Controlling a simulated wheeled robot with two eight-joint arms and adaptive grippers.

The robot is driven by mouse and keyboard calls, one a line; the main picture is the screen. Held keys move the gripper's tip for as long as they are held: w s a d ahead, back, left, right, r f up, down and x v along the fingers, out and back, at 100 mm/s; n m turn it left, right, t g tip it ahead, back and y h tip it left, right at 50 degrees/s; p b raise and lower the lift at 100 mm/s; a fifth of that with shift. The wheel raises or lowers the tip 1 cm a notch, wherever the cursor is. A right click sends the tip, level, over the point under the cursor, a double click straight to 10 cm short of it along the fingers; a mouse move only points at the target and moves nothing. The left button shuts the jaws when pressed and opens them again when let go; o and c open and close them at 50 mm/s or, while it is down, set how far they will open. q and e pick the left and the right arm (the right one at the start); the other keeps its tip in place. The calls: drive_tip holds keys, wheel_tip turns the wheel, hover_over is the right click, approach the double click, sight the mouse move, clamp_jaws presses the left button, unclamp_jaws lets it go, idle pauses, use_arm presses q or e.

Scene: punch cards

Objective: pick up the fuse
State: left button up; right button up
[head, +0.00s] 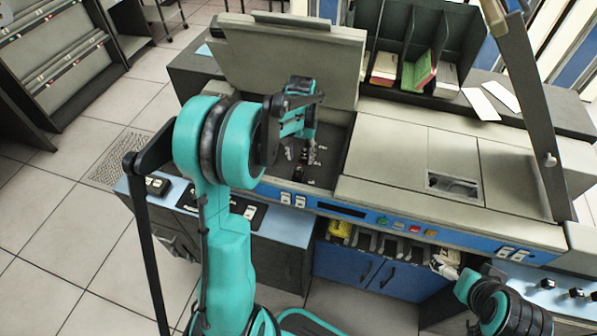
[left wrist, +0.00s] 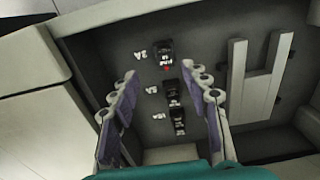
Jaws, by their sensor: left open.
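My left gripper (head: 306,154) reaches down into the open bay of the machine. Its fingers are apart and empty in the left wrist view (left wrist: 161,82). Between and beyond them, three small black blocks stand in a column on the bay floor: a far one (left wrist: 163,53) with a red mark, a middle one (left wrist: 172,92) and a near one (left wrist: 178,121). They look like fuses or fuse holders, each with a white label beside it; the far label (left wrist: 140,54) seems to read 2A. In the head view the blocks are small and partly hidden by my arm.
The raised lid (head: 295,60) stands behind the bay. The bay wall (left wrist: 85,70) rises on the left, and a pale forked bracket (left wrist: 257,80) is on the right. A card rack (head: 440,20) stands behind the machine top.

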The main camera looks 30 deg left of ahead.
sight(299, 167)
use_arm(q)
wheel_tip(299, 167, down, 3)
drive_tip(key=shift+a+f+b, duration=0.1)
drive_tip(key=shift+a+b, duration=0.05)
drive_tip(key=shift+b, duration=0.35)
drive_tip(key=f, duration=0.1)
drive_tip(key=f+b, duration=0.1)
drive_tip(key=f, duration=0.1)
drive_tip(key=f+b, duration=0.1)
drive_tip(key=f, duration=0.1)
drive_tip(key=shift+w+a, duration=0.15)
drive_tip(key=shift+a, duration=0.15)
drive_tip(key=shift+r, duration=0.15)
clamp_jaws()
